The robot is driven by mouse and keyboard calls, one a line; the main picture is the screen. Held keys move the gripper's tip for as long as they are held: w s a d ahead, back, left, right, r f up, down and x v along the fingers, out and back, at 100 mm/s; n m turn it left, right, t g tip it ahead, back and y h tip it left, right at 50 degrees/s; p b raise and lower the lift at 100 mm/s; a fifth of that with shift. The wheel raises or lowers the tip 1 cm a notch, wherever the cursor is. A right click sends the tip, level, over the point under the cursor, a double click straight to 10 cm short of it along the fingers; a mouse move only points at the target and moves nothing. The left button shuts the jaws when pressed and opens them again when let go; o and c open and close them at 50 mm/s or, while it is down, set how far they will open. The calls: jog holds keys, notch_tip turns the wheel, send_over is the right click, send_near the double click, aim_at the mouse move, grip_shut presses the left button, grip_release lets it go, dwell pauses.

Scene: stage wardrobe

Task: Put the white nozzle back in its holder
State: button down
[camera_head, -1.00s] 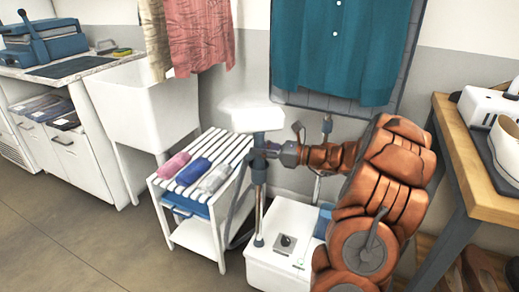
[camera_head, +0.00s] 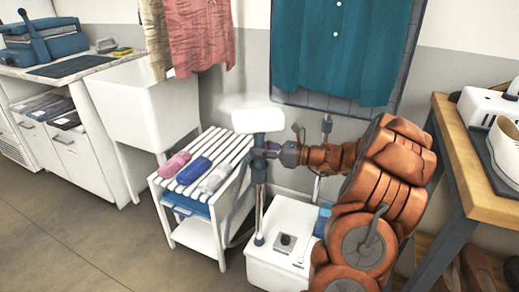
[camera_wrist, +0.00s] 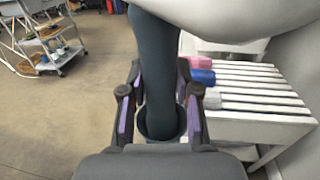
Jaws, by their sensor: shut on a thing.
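The white nozzle (camera_head: 250,113) is a broad white head on a dark handle, held upright above the left side of a white steamer base (camera_head: 270,268). My gripper (camera_head: 264,150) is shut on the dark handle below the head. In the wrist view the handle (camera_wrist: 155,60) stands between my fingers (camera_wrist: 161,100), and the white head (camera_wrist: 240,15) fills the upper right. A dark ring (camera_wrist: 144,122) shows around the handle's lower part; I cannot tell whether it is the holder. A thin metal pole (camera_head: 260,213) stands directly below the handle. The holder is not clearly identifiable.
A white slatted rack (camera_head: 208,215) with pink, blue and grey rolls stands close left. A teal shirt (camera_head: 340,45) hangs behind on a board. A dark upright fitting (camera_head: 326,126) stands behind my arm. A wooden table (camera_head: 480,200) is at right. Open floor lies front left.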

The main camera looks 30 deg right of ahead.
jog(key=shift+f, duration=0.55)
jog(key=c, duration=1.1)
grip_release()
jog(key=shift+p+v, duration=2.5)
jog(key=shift+v, duration=3)
